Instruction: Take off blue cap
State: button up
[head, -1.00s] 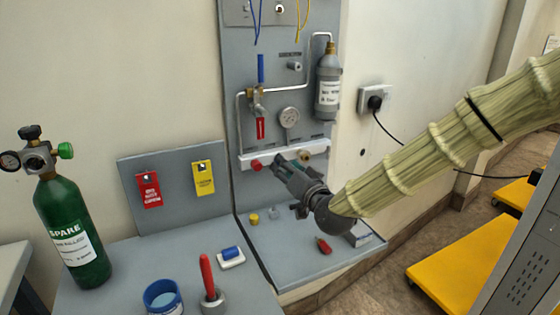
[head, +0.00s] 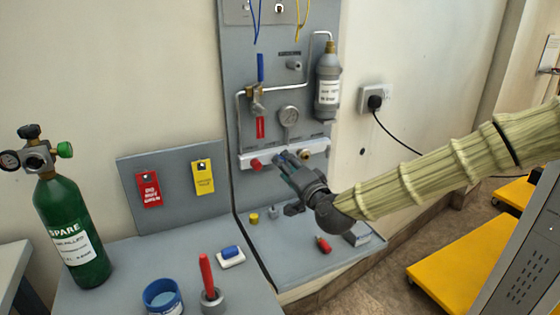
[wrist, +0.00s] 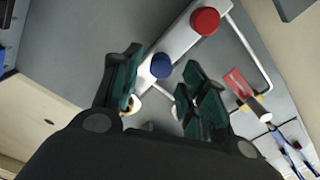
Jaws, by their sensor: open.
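The blue cap (wrist: 161,66) sits on the white manifold bar (wrist: 188,38) on the upright grey panel. In the wrist view it lies just beyond and between the fingertips of my gripper (wrist: 163,68), and I see no clear contact. In the head view my gripper (head: 286,163) is in front of the bar's middle and hides the cap from clear sight. The gripper is open and empty. A red cap (wrist: 205,21) is next to the blue one on the bar; it also shows in the head view (head: 256,165).
A brass fitting (head: 305,154) is at the bar's right end. Above are a gauge (head: 289,116), a red-handled valve (head: 260,127) and a grey bottle (head: 328,88). Below, the bench shelf (head: 290,262) holds a yellow cap (head: 254,218) and a small red item (head: 323,244).

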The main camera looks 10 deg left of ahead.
jog(key=shift+a+m, duration=0.1)
jog(key=shift+m, duration=0.2)
jog(key=shift+m+b, duration=0.35)
jog(key=shift+m, duration=1.35)
jog(key=shift+m, duration=0.6)
jog(key=shift+w+a, duration=0.1)
jog(key=shift+b+x, duration=0.3)
jog(key=shift+x, duration=0.75)
